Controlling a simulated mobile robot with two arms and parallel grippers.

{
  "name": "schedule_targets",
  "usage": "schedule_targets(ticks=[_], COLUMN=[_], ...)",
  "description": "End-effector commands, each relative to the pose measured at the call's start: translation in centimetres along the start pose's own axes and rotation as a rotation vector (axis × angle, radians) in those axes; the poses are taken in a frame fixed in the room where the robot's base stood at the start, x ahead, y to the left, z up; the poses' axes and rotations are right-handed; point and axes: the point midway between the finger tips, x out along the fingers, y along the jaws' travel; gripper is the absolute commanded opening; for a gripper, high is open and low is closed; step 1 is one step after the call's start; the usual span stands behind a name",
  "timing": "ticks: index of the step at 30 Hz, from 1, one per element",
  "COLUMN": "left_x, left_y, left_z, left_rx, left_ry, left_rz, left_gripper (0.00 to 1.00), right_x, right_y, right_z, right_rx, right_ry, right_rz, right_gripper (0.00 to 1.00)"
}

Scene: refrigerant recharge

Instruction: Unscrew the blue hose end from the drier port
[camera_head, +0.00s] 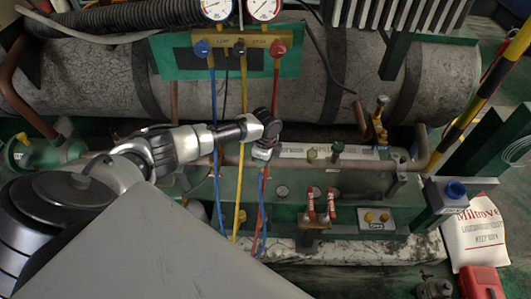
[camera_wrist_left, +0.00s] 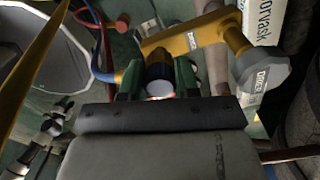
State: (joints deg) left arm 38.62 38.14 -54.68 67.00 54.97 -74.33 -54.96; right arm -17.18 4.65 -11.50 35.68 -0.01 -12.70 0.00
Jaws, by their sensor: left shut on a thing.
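My left gripper (camera_head: 263,150) reaches in from the left over the green unit, in front of the pipe. In the left wrist view its two green fingers (camera_wrist_left: 158,82) are shut on a dark, round hose end (camera_wrist_left: 158,66) with a pale face. A blue hose (camera_wrist_left: 101,68) runs up on the left side of the fingers. A yellow brass fitting (camera_wrist_left: 190,40) with a grey hexagonal cap (camera_wrist_left: 262,75) lies just beyond the hose end; I cannot tell whether the threads are still engaged. My arm and gripper hide the port in the head view. My right gripper is not in view.
Two gauges (camera_head: 264,9) and a manifold (camera_head: 240,40) hang above. Blue, yellow (camera_head: 242,130) and red hoses hang down beside my gripper. Red-handled valves (camera_head: 320,206) stand to the right on the green unit. A white bag (camera_head: 475,232) and a red box (camera_head: 481,282) are lower right.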

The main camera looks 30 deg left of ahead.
Motion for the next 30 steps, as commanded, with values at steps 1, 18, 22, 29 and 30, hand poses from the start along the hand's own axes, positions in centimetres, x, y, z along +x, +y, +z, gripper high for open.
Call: schedule_targets(ticks=[1,18,22,29,30], left_x=[-0.3,0.0,-0.1,-0.3,-0.3], left_y=[0.0,-0.1,-0.1,0.0,0.0], left_z=[0.0,0.0,0.0,0.0,0.0], left_rx=[-0.026,-0.207,-0.208,-0.312,-0.337], left_ry=[0.001,0.000,0.000,0.001,0.001], left_rz=[0.000,-0.002,-0.001,0.001,0.001], left_gripper=[0.09,0.09,0.09,0.09,0.09], right_x=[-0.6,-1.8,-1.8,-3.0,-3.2], right_y=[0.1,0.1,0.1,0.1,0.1], right_z=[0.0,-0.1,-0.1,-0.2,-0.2], right_rx=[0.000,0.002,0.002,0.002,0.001], right_ry=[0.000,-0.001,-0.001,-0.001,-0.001], right_rz=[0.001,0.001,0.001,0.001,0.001], right_gripper=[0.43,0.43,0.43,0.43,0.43])
